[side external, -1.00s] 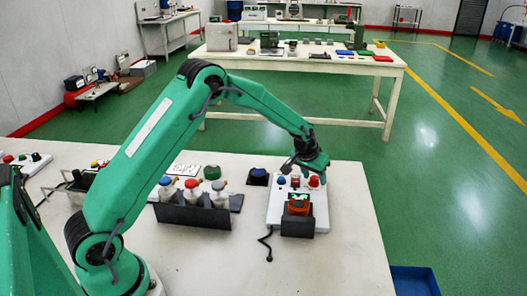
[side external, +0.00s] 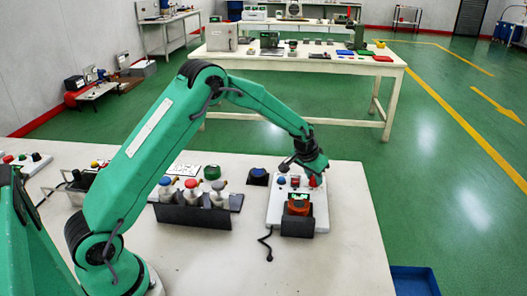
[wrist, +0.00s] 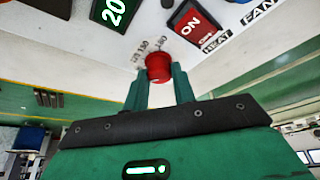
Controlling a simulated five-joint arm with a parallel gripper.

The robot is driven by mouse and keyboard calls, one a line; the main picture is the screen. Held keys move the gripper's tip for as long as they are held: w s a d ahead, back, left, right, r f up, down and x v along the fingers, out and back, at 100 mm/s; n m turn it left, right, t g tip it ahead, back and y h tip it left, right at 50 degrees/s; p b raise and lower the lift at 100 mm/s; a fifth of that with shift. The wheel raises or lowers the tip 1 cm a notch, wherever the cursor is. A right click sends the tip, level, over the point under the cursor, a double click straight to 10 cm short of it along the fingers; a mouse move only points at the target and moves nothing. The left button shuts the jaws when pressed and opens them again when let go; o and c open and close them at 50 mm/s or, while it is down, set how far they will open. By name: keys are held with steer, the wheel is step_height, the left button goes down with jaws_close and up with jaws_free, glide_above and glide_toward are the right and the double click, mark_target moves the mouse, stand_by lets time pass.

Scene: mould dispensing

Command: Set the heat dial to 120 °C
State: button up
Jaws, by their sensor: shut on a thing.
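The heat dial is a red knob, seen in the wrist view (wrist: 158,67) between my two green fingertips and in the side view (side external: 314,182) on the white control box (side external: 273,213). My gripper (side external: 316,174) is over the right back part of the box, shut on the knob, and it also shows in the wrist view (wrist: 158,80). Small scale numbers, one looking like 130, stand beside the knob; the knob's pointer is not readable. A green display (wrist: 115,10) shows 20, cut by the frame edge. The red switch (wrist: 191,22) reads ON, beside the label HEAT.
A blue knob (side external: 281,180) is left of the red one on the box. An orange thing (side external: 298,208) sits in a dark holder (side external: 297,227) at the box front. Several bottles stand in a dark rack (side external: 192,215) to the left. Bare table lies right of the box.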

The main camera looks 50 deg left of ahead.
steer(key=shift+m, duration=0.8)
steer(key=o, duration=1)
steer(key=shift+r, duration=0.15)
steer(key=v, duration=0.7)
steer(key=shift+s+r, duration=0.2)
steer(key=shift+r, duration=0.05)
